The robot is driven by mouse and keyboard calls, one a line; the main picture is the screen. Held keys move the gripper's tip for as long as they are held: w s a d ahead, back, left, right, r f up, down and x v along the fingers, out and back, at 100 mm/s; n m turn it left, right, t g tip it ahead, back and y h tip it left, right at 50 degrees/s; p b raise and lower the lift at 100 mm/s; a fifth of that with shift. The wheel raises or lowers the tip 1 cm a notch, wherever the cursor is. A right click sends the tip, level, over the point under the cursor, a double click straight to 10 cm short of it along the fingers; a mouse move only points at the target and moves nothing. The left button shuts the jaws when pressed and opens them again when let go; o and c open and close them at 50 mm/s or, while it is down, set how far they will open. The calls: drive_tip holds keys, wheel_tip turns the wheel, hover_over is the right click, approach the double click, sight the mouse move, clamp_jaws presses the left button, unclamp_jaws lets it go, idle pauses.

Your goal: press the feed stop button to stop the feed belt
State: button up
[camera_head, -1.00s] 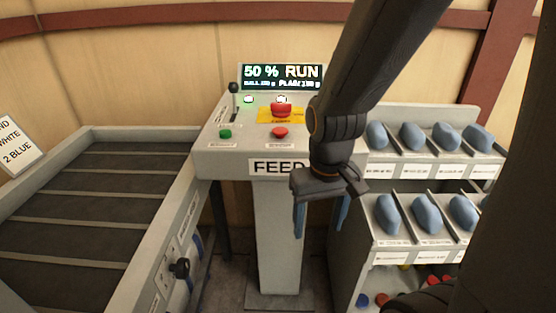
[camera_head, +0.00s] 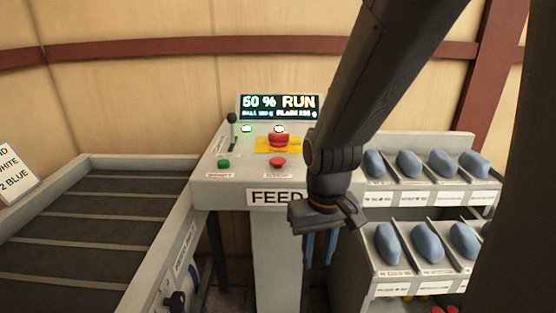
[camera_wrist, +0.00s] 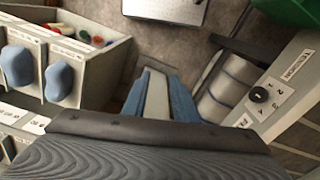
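The feed console (camera_head: 210,187) stands in the middle of the head view, its display (camera_head: 279,107) showing RUN. On its sloped top are a small flat red button (camera_head: 277,162), a green button (camera_head: 223,163), and a larger red mushroom button (camera_head: 279,138) on a yellow plate. The small labels are too blurred to read. My gripper (camera_head: 320,250) points down at the console's front right, below the level of the buttons and apart from them. Its two blue fingers have a narrow gap between them; they also show in the wrist view (camera_wrist: 160,98). I see nothing held.
The slatted feed belt (camera_head: 90,222) lies at left, with a dark knob (camera_head: 175,301) on its side wall. At right, a two-tier rack (camera_head: 430,195) holds several blue pieces. My arm crosses in front of the console's right side.

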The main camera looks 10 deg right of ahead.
clamp_jaws()
idle(1.4)
